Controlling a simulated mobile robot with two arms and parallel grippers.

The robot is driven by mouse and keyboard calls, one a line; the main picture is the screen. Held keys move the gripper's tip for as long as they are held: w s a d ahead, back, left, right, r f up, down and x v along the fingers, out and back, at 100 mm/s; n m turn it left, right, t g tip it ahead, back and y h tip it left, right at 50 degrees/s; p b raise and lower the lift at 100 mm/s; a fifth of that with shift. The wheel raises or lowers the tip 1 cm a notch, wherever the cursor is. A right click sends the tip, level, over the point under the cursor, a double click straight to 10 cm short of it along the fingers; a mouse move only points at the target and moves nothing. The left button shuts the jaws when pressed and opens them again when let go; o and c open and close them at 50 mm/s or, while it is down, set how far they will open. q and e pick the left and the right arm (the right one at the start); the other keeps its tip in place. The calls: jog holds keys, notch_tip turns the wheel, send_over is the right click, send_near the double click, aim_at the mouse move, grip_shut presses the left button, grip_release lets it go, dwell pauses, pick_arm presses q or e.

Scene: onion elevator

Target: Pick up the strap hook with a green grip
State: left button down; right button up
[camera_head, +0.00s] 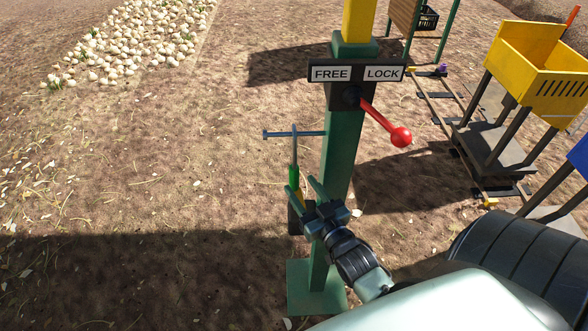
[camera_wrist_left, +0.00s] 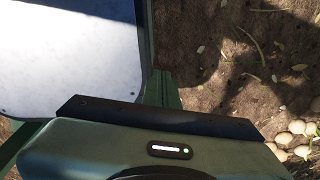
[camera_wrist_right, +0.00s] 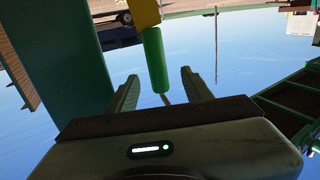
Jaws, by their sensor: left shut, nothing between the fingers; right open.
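The strap hook hangs upright from a blue-grey bar on the green post in the head view. Its green grip (camera_head: 293,178) has a thin metal shank above it and a yellow part below. My right gripper (camera_head: 301,186) is open at the grip, its two fingers pointing up toward it. In the right wrist view, which looks upside down, the green grip (camera_wrist_right: 155,62) appears between the two spread fingers, apart from both. My left gripper (camera_wrist_left: 163,78) is shut and empty in the left wrist view; the head view does not show it.
The green post (camera_head: 338,150) stands close beside the hook, with a FREE/LOCK sign (camera_head: 357,73) and a red-knobbed lever (camera_head: 400,137). A yellow crate (camera_head: 540,75) on a rail cart stands at right. Open soil lies left; an onion heap (camera_head: 125,45) is beyond.

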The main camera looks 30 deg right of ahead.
aim_at(296, 179)
jog(key=w, duration=0.3)
jog(key=w+d, duration=0.1)
jog(key=w, duration=0.1)
jog(key=shift+w+f+p, duration=0.15)
jog(key=shift+f+p, duration=0.2)
jog(key=shift+a, duration=0.1)
grip_shut()
